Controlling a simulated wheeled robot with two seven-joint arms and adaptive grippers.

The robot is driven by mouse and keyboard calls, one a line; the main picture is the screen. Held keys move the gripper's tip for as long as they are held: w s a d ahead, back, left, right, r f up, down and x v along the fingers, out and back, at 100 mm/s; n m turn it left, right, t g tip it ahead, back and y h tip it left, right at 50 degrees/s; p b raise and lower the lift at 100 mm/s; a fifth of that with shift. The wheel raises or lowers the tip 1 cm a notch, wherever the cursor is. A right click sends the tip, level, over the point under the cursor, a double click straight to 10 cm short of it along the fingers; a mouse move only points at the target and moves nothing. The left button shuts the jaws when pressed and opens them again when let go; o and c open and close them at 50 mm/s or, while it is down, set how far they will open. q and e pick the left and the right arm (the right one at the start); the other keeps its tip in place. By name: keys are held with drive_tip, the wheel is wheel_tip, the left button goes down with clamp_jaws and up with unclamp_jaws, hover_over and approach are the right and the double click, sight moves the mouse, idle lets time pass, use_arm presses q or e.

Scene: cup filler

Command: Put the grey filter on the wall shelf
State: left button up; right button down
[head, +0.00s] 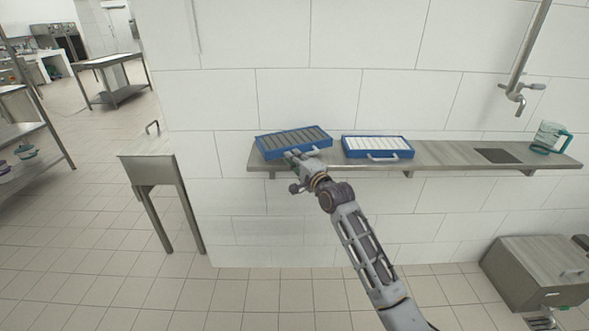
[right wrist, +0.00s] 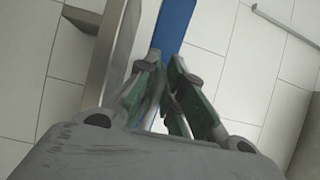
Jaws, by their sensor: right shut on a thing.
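The grey filter (head: 293,139) has a blue frame with grey slats. In the head view it is at the left end of the wall shelf (head: 436,155), slightly tilted. Whether it rests on the shelf or hangs just above it, I cannot tell. My right gripper (head: 296,157) is at its front edge and shut on it, hiding its handle. In the right wrist view, the filter's blue frame (right wrist: 174,25) shows beyond the closed green-padded fingers (right wrist: 168,85). My left gripper is not in view.
A white filter (head: 377,147) in a blue frame lies on the shelf, just right of the grey one. A clear pitcher (head: 549,137) with a teal handle stands at the shelf's right end, below a tap (head: 518,93). A metal stand (head: 150,167) is at the left.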

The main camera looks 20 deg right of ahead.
drive_tip(key=shift+f, duration=0.4)
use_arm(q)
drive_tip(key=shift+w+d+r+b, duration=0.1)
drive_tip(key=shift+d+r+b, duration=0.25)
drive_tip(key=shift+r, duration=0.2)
use_arm(e)
wheel_tip(320, 180, down, 3)
drive_tip(key=shift+r, duration=0.1)
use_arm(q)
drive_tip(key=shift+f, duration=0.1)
use_arm(e)
drive_tip(key=c, duration=1.5)
unclamp_jaws()
drive_tip(key=shift+f, duration=0.2)
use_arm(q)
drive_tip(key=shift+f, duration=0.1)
